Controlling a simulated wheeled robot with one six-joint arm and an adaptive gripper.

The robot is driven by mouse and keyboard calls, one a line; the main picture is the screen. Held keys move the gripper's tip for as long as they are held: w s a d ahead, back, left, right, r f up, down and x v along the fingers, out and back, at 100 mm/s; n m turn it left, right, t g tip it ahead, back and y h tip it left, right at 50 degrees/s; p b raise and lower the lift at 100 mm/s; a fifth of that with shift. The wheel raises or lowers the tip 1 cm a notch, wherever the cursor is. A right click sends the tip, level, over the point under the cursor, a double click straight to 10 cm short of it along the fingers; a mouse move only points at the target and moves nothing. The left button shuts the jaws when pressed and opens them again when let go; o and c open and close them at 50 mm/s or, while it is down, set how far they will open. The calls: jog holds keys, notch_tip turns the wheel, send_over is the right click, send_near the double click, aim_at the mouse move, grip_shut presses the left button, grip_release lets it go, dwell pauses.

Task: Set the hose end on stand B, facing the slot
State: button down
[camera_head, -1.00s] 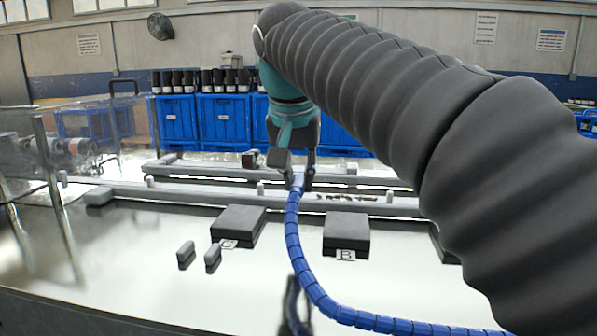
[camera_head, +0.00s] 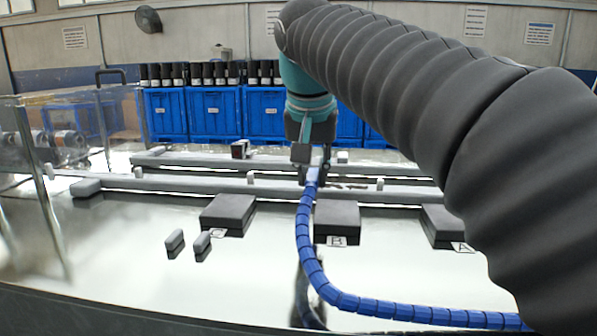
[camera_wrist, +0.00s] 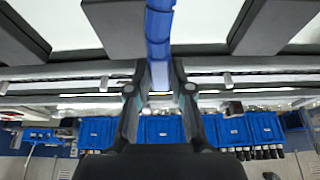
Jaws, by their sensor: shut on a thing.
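The blue segmented hose (camera_head: 305,235) hangs from my gripper (camera_head: 313,178) and curves down to the lower right of the head view. My gripper is shut on the hose end, which also shows between the fingers in the wrist view (camera_wrist: 157,75). Stand B (camera_head: 337,215), a dark flat block labelled B, is on the table, just right of the hose and nearer the camera than the gripper. The hose end is held up, apart from the stand. In the wrist view, the block left of the hose (camera_wrist: 112,28) appears to be stand B.
Stand C (camera_head: 228,211) is left and stand A (camera_head: 442,226) right, partly hidden by my arm. Two small grey posts (camera_head: 175,240) stand front left with a gap between them. Grey rails (camera_head: 200,187) run behind the stands. Blue bins (camera_head: 216,113) are farther back.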

send_over(337, 211)
jog(key=s, duration=0.1)
dwell(0.3)
jog(key=shift+s, duration=0.1)
jog(key=shift+f, duration=0.25)
dwell(0.4)
jog(key=shift+f+b, duration=1.35)
jog(key=shift+f, duration=0.55)
jog(key=shift+f, duration=0.35)
jog(key=c, duration=1)
grip_release()
jog(key=shift+o, duration=0.2)
